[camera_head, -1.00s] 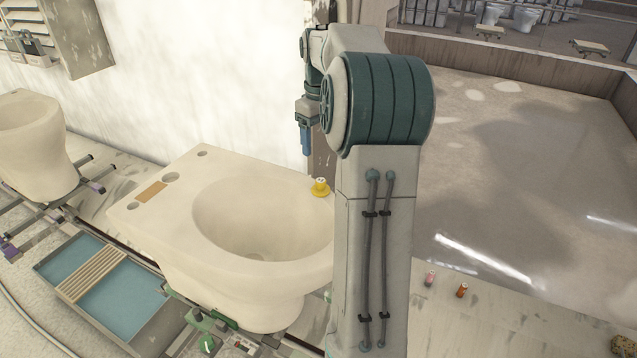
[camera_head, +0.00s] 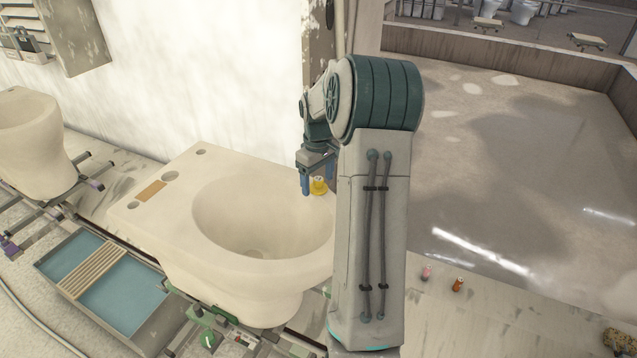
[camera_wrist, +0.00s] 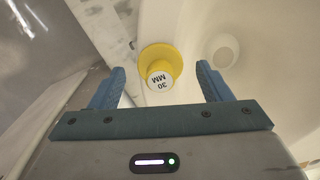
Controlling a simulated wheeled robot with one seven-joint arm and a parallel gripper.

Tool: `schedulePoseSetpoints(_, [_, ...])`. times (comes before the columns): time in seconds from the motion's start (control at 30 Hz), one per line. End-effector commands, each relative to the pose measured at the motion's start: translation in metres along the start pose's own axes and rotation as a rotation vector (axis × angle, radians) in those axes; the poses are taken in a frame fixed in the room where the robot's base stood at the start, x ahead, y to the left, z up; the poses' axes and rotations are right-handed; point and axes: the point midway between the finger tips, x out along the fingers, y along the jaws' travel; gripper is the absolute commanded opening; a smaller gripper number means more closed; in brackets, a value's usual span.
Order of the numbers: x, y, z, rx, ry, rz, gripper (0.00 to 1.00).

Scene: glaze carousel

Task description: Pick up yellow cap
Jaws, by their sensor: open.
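The yellow cap (camera_head: 318,186) stands on the rim at the right side of the cream toilet bowl (camera_head: 225,215). It has a wide yellow base and a white top. My gripper (camera_head: 312,190) is at the cap in the head view, its blue fingers pointing down; the left finger shows beside the cap and the arm hides part of the view. The fingers are apart from each other and hold nothing.
A tray of blue liquid with a wooden slatted rack (camera_head: 92,272) is at the lower left. Another toilet bowl (camera_head: 35,145) stands at the far left. A wall rises behind the bowl.

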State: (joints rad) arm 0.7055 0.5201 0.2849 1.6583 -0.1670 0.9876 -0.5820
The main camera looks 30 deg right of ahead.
Motion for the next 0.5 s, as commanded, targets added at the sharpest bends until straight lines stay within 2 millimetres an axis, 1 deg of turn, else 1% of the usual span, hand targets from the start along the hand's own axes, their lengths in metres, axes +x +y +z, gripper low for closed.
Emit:
schedulePoseSetpoints(0.1, [0.0042, 0.0, -0.0002, 0.0, 0.001, 0.0, 0.71])
schedulePoseSetpoints(0.27, [0.0042, 0.0001, -0.0002, 0.0, 0.001, 0.001, 0.71])
schedulePoseSetpoints(0.37, [0.0041, 0.0001, -0.0001, 0.0, 0.001, 0.001, 0.46])
schedulePoseSetpoints(0.4, [0.004, 0.0001, -0.0001, 0.0, 0.001, 0.001, 0.35])
schedulePoseSetpoints(0.43, [0.004, 0.0001, -0.0001, 0.0, 0.001, 0.001, 0.27])
schedulePoseSetpoints(0.47, [0.004, 0.0001, -0.0001, 0.0, 0.001, 0.001, 0.23])
schedulePoseSetpoints(0.5, [0.0039, 0.0001, -0.0001, 0.0, 0.001, 0.001, 0.23])
